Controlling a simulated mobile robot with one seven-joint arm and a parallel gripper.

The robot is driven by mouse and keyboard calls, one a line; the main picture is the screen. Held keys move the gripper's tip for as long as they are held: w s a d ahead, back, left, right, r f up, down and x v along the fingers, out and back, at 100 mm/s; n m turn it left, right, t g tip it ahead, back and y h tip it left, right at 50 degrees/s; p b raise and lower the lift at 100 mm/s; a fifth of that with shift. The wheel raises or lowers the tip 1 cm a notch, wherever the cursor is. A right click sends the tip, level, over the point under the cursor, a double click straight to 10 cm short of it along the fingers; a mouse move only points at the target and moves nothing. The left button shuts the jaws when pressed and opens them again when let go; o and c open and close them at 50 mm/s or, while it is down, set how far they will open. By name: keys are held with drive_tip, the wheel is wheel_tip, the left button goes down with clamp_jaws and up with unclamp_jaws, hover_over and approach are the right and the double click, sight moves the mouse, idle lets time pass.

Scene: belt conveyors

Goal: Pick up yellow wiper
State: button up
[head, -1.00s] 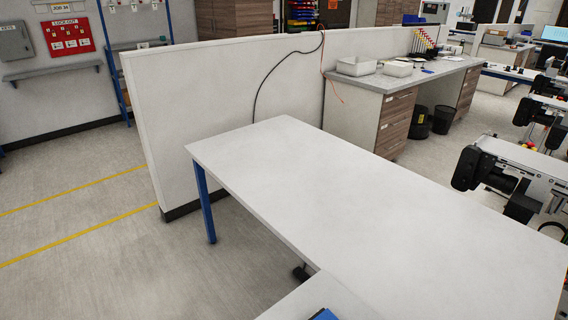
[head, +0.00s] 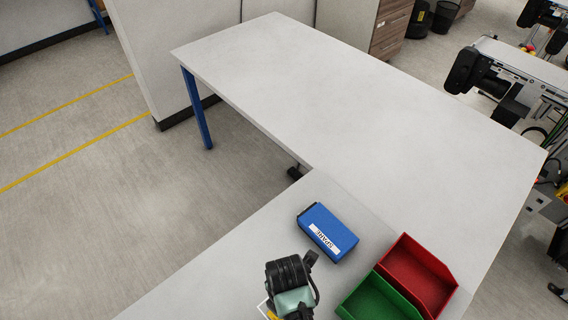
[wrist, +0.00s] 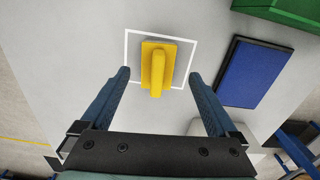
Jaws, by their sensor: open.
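The yellow wiper (wrist: 157,66), a flat pad with a raised bar handle, lies on the light table inside a white square outline in the wrist view. My gripper (wrist: 158,75) is open, with one finger on each side of the wiper in the picture and clear gaps to both. Nothing is held. In the head view my gripper end shows at the bottom, its fingertips hidden. Only a small yellow sliver of the wiper (head: 271,314) shows beside it, at the lower edge.
A blue box (head: 327,232) with a white label lies near my arm; it also shows right of the wiper in the wrist view (wrist: 254,73). Green (head: 377,301) and red (head: 418,272) open bins stand further right. The long white table (head: 350,100) behind is clear.

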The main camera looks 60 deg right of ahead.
drive_tip(key=shift+w+a+f+p, duration=0.1)
drive_tip(key=shift+f+p, duration=0.05)
drive_tip(key=shift+f, duration=0.9)
drive_tip(key=shift+w+f+p, duration=0.1)
drive_tip(key=shift+f+p, duration=0.05)
drive_tip(key=shift+f, duration=0.9)
drive_tip(key=c, duration=1.4)
drive_tip(key=shift+c, duration=0.2)
drive_tip(key=shift+r, duration=0.15)
wheel_tip(320, 180, up, 10)
drive_tip(key=shift+f+b, duration=0.1)
drive_tip(key=shift+b, duration=0.35)
